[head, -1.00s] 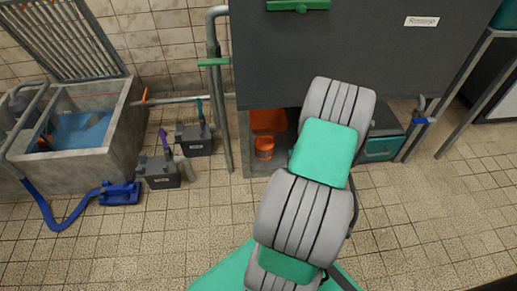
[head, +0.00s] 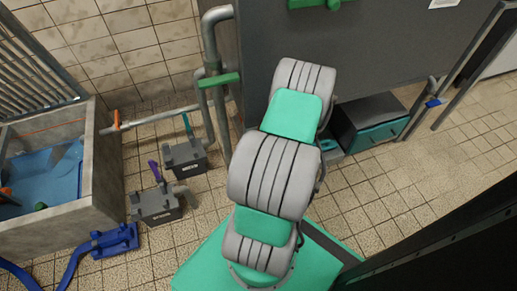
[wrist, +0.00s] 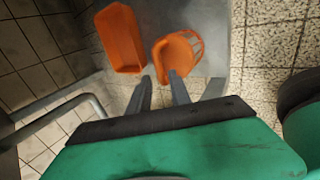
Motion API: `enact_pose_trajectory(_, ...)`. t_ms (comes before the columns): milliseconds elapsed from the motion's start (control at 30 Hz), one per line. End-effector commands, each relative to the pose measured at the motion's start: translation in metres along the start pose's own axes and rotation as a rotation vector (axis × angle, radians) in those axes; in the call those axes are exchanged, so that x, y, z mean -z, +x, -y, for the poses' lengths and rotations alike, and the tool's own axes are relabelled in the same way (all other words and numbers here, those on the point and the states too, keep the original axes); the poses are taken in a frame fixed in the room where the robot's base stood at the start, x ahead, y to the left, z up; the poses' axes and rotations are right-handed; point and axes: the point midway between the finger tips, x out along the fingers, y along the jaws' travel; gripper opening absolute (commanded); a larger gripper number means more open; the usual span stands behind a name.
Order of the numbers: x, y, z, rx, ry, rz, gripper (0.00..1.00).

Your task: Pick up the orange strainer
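The orange strainer, a round basket with an open slotted side (wrist: 177,52), is in the wrist view just beyond my fingertips. My gripper (wrist: 161,82) is open, with its two grey fingers apart and pointing toward the strainer. The right finger overlaps the strainer's near edge in the picture; I cannot tell whether they touch. In the head view my arm hides both the strainer and my gripper.
An orange rectangular bin (wrist: 120,38) stands left of the strainer. In the head view, a dark tank (head: 390,50) rises behind my arm, with a teal-and-black box (head: 372,120) at right. Pipes (head: 213,85), two grey pumps and a concrete basin (head: 95,175) stand at left.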

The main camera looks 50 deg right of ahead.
Motion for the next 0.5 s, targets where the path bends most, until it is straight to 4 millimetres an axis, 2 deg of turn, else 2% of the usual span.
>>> enact_pose_trajectory(100,0.002,0.020,0.003,0.001,-0.004,-0.003,0.24)
enact_pose_trajectory(267,0.001,0.040,0.002,0.000,-0.004,-0.004,0.24)
enact_pose_trajectory(400,-0.003,0.068,0.002,0.001,-0.004,-0.003,0.24)
enact_pose_trajectory(500,-0.003,0.077,0.000,0.000,-0.002,-0.002,0.24)
